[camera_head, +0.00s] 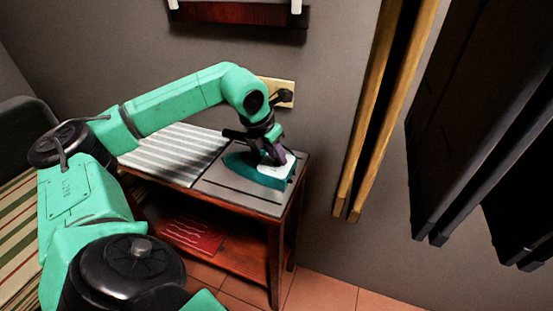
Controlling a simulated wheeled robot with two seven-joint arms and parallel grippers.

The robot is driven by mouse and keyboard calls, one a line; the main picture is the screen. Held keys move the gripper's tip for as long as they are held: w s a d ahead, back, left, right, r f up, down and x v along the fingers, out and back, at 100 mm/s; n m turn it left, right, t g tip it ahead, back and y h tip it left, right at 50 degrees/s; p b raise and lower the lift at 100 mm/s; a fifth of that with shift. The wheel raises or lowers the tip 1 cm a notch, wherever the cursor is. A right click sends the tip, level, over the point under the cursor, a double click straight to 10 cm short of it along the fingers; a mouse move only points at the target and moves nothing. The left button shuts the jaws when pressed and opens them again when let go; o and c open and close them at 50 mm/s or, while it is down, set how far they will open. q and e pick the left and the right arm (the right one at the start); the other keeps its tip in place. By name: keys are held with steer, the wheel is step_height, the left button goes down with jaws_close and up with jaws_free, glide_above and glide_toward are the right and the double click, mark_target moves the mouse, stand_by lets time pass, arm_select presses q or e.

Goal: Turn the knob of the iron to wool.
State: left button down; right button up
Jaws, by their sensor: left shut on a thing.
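The iron (262,176) is teal with a pale top part. It sits on the grey top of a small wooden side table, near its right end. My left arm reaches in from the left, and my left gripper (273,158) points down at the iron's upper side. The gripper is shut on a part of the iron, but the fingers and the wrist hide most of that part. The knob and its markings are too small and too covered to read. My right gripper is not in the picture.
The side table (250,198) has a lower shelf with a red item (192,235). A striped grey cloth (175,152) lies left of the iron. A wall socket (282,92) is behind my wrist. Wooden bars (385,110) and dark panels (480,110) stand at right.

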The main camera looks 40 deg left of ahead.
arm_select(q)
steer(key=shift+a+f+m+h, duration=0.1)
steer(key=shift+m+h, duration=0.3)
steer(key=shift+m, duration=0.5)
steer(key=shift+m+h+b, duration=0.3)
steer(key=shift+m+b, duration=0.05)
steer(key=shift+m, duration=0.55)
steer(key=shift+w+a+m+g+h+p, duration=0.1)
steer(key=shift+m+g+h+p, duration=0.45)
steer(key=shift+m, duration=1.35)
steer(key=c, duration=0.6)
jaws_free()
steer(key=p+v, duration=0.2)
steer(key=v, duration=1.3)
steer(key=shift+a+f, duration=0.1)
